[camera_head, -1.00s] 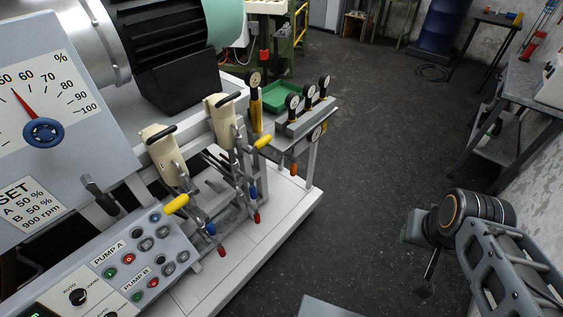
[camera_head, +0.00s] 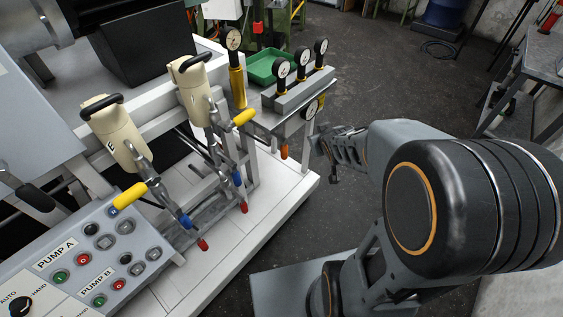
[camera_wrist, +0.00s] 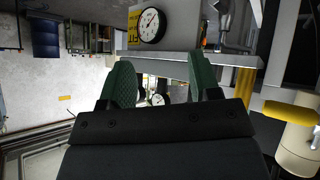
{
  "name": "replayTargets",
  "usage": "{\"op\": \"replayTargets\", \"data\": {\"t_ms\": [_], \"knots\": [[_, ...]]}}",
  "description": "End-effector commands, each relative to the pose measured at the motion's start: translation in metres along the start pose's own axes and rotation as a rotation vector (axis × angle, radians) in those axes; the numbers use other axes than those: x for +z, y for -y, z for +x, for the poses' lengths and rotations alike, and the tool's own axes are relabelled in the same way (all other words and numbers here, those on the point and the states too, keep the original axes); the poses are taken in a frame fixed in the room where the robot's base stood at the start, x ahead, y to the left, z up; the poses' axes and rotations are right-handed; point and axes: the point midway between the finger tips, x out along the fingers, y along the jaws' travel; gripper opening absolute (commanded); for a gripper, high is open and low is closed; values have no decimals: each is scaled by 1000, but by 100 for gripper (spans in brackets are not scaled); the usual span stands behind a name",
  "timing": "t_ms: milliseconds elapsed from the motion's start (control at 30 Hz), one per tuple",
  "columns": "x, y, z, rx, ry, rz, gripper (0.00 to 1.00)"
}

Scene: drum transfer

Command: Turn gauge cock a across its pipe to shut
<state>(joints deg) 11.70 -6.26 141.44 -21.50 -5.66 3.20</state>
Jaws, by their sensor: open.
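Several round gauges stand on a grey block at the back of the white bench in the head view, one of them the middle gauge (camera_head: 302,56). An orange handle (camera_head: 284,151) hangs below the block's front. I cannot tell which part is gauge cock a. My gripper (camera_head: 322,150) is just right of the block, partly hidden by my arm. In the wrist view my gripper (camera_wrist: 165,78) has its two green fingers spread, with nothing held between them. A large gauge dial (camera_wrist: 151,25) with a yellow label shows above the fingers, and a smaller dial (camera_wrist: 158,99) shows beyond the gap.
Two cream pump bodies, one the nearer (camera_head: 115,130), have yellow, blue and red-tipped levers at the bench front. A green tray (camera_head: 272,67) lies behind the gauges. A grey workbench (camera_head: 540,75) stands at the right.

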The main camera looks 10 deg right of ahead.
Motion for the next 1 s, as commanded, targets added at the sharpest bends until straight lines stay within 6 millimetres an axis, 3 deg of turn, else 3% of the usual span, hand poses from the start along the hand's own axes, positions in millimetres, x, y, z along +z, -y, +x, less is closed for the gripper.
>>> {"op": "replayTargets", "data": {"t_ms": [33, 100, 200, 300, 500, 667, 833, 1000], "knots": [[26, 4, 40, -14, -61, -17, 57], [37, 11, 71, -60, -173, -45, 57], [57, 24, 105, -147, -320, -61, 57], [78, 36, 126, -237, -448, -49, 57], [109, 52, 142, -381, -639, 11, 57], [120, 57, 143, -442, -721, 51, 57], [114, 63, 151, -464, -750, 62, 57], [93, 76, 170, -466, -751, 61, 57]]}}
